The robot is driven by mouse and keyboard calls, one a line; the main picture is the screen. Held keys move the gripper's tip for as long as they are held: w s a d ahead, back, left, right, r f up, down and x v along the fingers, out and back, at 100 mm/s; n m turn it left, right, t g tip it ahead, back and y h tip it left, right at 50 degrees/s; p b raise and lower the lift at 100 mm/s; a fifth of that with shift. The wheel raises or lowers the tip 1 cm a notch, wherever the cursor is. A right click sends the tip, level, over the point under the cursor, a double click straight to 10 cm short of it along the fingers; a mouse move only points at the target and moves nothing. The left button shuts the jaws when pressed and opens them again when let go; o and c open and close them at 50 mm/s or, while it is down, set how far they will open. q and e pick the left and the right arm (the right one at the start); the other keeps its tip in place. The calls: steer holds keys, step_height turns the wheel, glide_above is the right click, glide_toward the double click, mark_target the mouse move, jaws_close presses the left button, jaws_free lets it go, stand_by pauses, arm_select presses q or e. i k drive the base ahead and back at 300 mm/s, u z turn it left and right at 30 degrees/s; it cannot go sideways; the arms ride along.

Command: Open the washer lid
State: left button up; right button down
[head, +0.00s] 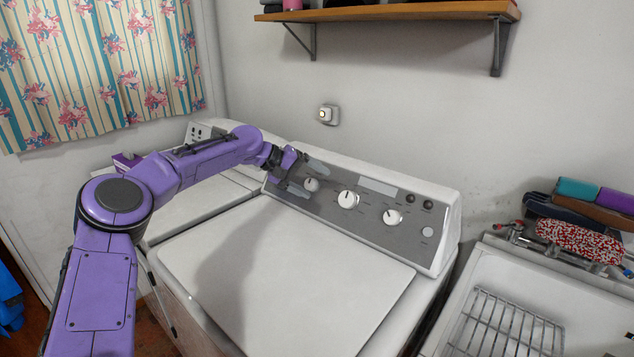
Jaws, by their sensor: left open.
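The washer is a white top loader with a grey control panel (375,207) at its back and several dials. Its flat white lid (310,285) lies shut on top, with my arm's shadow across its left part. My left gripper (312,178) is open and empty, its two grey fingers pointing right in front of the panel's left end near the leftmost dial. Whether a finger touches the panel cannot be told. My right gripper is not in view.
Another white appliance (195,207) stands close on the left. A utility tub (590,290) with a wire rack (505,325) stands on the right, folded cloths behind it. A wooden shelf (400,12) hangs above. The space over the lid is clear.

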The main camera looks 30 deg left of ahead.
mark_target(279, 280)
steer(key=k, duration=1.5)
